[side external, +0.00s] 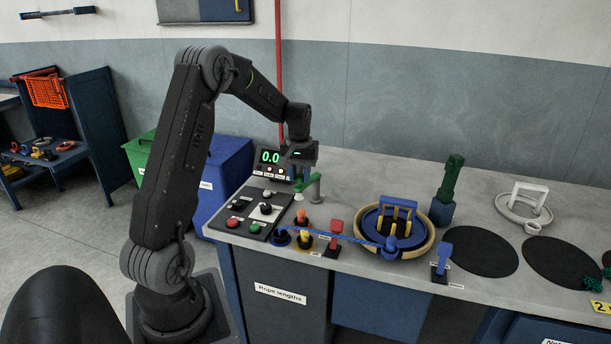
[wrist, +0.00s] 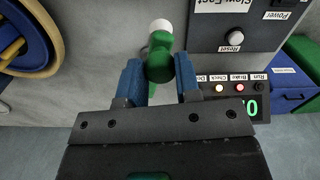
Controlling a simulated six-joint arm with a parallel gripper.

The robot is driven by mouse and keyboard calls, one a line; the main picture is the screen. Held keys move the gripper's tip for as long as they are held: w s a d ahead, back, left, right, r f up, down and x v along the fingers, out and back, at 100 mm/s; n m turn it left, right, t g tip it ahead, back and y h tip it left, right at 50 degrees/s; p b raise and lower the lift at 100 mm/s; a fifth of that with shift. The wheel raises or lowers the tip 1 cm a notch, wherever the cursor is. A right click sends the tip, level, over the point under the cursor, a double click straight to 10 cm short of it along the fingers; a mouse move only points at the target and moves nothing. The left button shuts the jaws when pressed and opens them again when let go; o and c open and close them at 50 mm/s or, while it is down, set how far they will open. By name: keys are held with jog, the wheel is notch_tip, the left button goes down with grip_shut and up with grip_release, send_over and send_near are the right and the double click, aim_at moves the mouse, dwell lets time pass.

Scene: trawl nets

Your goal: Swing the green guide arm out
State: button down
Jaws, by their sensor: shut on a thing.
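The green guide arm (side external: 312,181) stands at the back edge of the bench, right of the control panel, on a short grey post. In the wrist view the guide arm (wrist: 159,62) lies between my two blue fingers, with a white tip beyond it. My gripper (side external: 300,174) is shut on the green guide arm; in the wrist view my gripper (wrist: 158,76) has a finger on each side of it. In the side view my fingers partly hide the guide arm.
The control panel (side external: 251,221) with its buttons and the lit display (side external: 270,157) are close to my gripper. A rope drum (side external: 431,240) stands to the right, with a blue rope (side external: 345,238) running left to several coloured posts.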

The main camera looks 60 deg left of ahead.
jog(key=shift+s+a+m, duration=0.2)
jog(key=shift+a+m, duration=0.35)
jog(key=shift+m, duration=0.25)
jog(key=c, duration=0.8)
grip_release()
notch_tip(320, 180, up, 14)
